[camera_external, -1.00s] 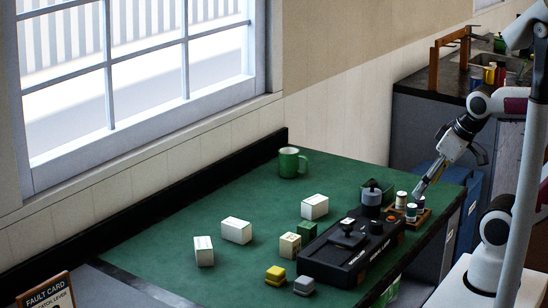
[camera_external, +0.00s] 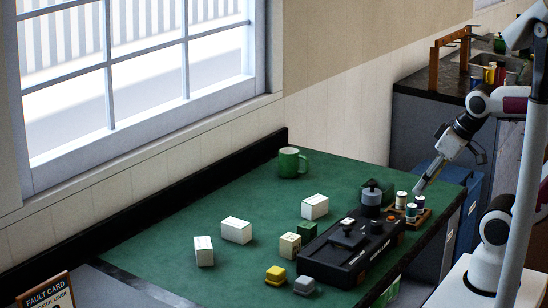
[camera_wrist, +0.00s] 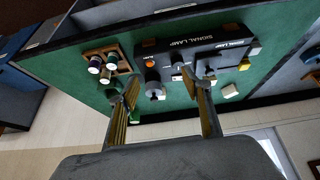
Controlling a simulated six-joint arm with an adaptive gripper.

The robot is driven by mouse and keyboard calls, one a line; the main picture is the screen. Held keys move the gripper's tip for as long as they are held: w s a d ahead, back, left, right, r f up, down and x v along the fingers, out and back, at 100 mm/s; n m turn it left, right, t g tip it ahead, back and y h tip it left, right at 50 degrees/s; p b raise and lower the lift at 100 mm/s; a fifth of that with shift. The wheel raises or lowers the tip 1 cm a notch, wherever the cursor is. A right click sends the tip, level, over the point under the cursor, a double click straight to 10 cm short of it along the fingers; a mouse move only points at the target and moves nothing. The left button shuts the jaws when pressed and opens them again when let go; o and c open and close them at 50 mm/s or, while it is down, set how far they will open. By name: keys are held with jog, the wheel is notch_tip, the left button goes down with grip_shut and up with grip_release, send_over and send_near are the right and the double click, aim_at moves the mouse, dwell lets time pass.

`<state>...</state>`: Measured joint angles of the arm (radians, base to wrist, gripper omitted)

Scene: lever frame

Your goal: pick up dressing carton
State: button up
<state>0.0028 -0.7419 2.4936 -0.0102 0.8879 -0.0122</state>
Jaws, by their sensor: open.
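Several small boxes stand on the green bench top, and their print is too small to tell which is the dressing carton. In the external view there is a white box at the left (camera_external: 204,251), a white box behind it (camera_external: 236,230), a white box further right (camera_external: 314,207) and a cream box (camera_external: 290,246). My gripper (camera_external: 418,188) is above the bench's right end, near the spool tray and well away from the boxes. In the wrist view my gripper (camera_wrist: 160,78) is open, with nothing between its fingers.
A black signal lamp unit (camera_external: 340,262) lies between my gripper and the boxes. A wooden tray of spools (camera_external: 426,214), a green mug (camera_external: 290,162), and yellow (camera_external: 275,275) and grey (camera_external: 304,286) blocks also stand here. The bench's back left is clear.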

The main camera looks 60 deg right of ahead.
jog(key=w+d+r+n+t+h, duration=0.1)
jog(key=w+d+r+n+t, duration=0.15)
jog(key=w+d+r, duration=0.4)
jog(key=w+d+r+n+t+h, duration=0.1)
jog(key=w+r+n, duration=0.25)
jog(key=w, duration=0.65)
jog(key=w+d+r+n+t+h, duration=0.1)
jog(key=w+d+r+n+t, duration=0.2)
jog(key=w, duration=0.5)
jog(key=w+r+n+t+y, duration=0.2)
jog(key=w+n, duration=0.6)
jog(key=w, duration=0.1)
jog(key=w+r+n+t+y, duration=0.1)
jog(key=w+r+n+y, duration=0.1)
jog(key=w+n, duration=0.65)
jog(key=n+g+y, duration=1.2)
jog(key=n, duration=1.4)
send_near(314, 198)
jog(key=shift+m, duration=0.25)
jog(key=a, duration=0.1)
jog(key=w+a, duration=0.1)
jog(key=w+a+f, duration=0.1)
jog(key=a, duration=0.1)
jog(key=shift+f, duration=0.1)
jog(key=shift+s+d+f+g+y, duration=0.1)
jog(key=shift+s+f+g+y, duration=0.25)
jog(key=shift+s, duration=0.15)
jog(key=shift+x, duration=1.35)
